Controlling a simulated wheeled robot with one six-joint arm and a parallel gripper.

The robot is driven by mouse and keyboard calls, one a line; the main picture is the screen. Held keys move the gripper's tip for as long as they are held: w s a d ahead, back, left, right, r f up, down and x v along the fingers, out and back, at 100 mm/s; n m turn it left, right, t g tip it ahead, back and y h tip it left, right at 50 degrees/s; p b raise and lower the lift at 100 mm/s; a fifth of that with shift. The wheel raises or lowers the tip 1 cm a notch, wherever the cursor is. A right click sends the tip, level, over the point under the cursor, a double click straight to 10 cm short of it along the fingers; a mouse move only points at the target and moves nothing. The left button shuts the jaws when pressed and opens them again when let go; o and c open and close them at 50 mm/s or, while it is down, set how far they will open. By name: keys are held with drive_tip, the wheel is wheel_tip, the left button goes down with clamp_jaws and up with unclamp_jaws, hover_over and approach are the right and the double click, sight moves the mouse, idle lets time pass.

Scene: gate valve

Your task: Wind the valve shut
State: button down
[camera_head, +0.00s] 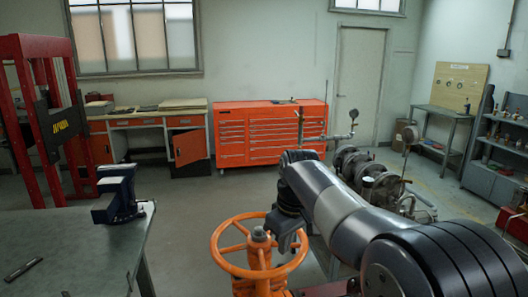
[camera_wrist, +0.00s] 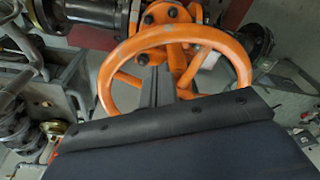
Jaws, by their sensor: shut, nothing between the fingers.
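The orange valve handwheel (camera_head: 222,258) stands in front of me on an orange valve body (camera_head: 257,287), its round rim and spokes facing up. My gripper (camera_head: 285,243) points down at the right part of the wheel, close to the rim. In the wrist view the wheel (camera_wrist: 118,58) fills the upper middle, with the bolted orange flange behind it. The dark fingers of my gripper (camera_wrist: 162,88) reach into the wheel's opening among the spokes. They are shut with nothing between them. I cannot tell whether they touch a spoke or the rim.
A green-topped bench (camera_head: 75,250) with a blue vise (camera_head: 120,190) is at the left. A red press (camera_head: 45,120) stands behind it. An orange tool cabinet (camera_head: 265,135) is against the back wall. Grey pipework (camera_head: 350,165) lies beyond my arm. Open floor (camera_head: 195,205) lies between bench and wheel.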

wheel_tip(320, 180, down, 5)
drive_tip(key=b, duration=0.3)
idle(0.5)
drive_tip(key=s+a+p, duration=0.2)
drive_tip(key=a, duration=0.6)
wheel_tip(320, 180, up, 7)
drive_tip(key=p, duration=0.5)
drive_tip(key=shift+d+p, duration=0.25)
drive_tip(key=shift+p, duration=0.1)
drive_tip(key=shift+s, duration=0.1)
wheel_tip(320, 180, down, 6)
drive_tip(key=b, duration=0.5)
drive_tip(key=shift+f, duration=0.15)
